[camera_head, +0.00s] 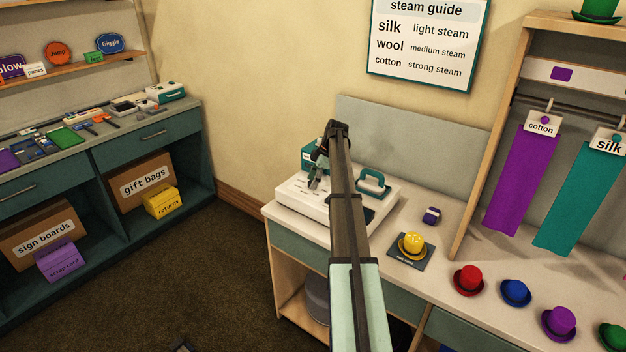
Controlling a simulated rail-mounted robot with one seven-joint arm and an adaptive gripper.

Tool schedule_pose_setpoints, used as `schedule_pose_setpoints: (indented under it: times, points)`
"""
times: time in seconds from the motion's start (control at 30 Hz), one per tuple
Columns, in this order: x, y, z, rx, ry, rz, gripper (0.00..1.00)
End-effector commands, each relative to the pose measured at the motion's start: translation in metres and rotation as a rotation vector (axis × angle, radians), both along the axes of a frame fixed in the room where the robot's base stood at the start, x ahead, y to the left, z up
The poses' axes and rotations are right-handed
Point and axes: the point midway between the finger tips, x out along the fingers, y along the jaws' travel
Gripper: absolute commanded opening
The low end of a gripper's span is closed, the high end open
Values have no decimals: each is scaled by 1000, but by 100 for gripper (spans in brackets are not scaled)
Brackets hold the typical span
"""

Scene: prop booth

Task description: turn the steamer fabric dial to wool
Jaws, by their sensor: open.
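The steamer (298,193) is a white box with a green part at its back left and a teal handle (373,184) at its right. It stands on the counter against the back wall. My arm crosses in front of it and covers its middle. My gripper (314,181) points down over the left part of the steamer's top, open; its fingers are small in the picture. The fabric dial cannot be made out; my gripper and arm hide that area. Whether the fingers touch anything cannot be told.
A steam guide (428,45) hangs on the wall above. A yellow hat (412,245) sits on a dark mat right of my arm, near a small purple object (431,216). Red (468,280), blue (515,293) and purple hats (558,323) line the counter. Cotton and silk cloths hang at right.

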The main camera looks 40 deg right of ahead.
Motion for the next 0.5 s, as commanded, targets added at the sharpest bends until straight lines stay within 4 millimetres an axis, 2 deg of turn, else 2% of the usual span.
schedule_pose_setpoints:
  times: [0.33, 0.37, 0.5]
  points:
    - [1, 2, -4, 0, 0, 0, 57]
    - [1, 1, -4, 0, 0, 0, 54]
    - [1, 1, -4, 0, 0, 0, 4]
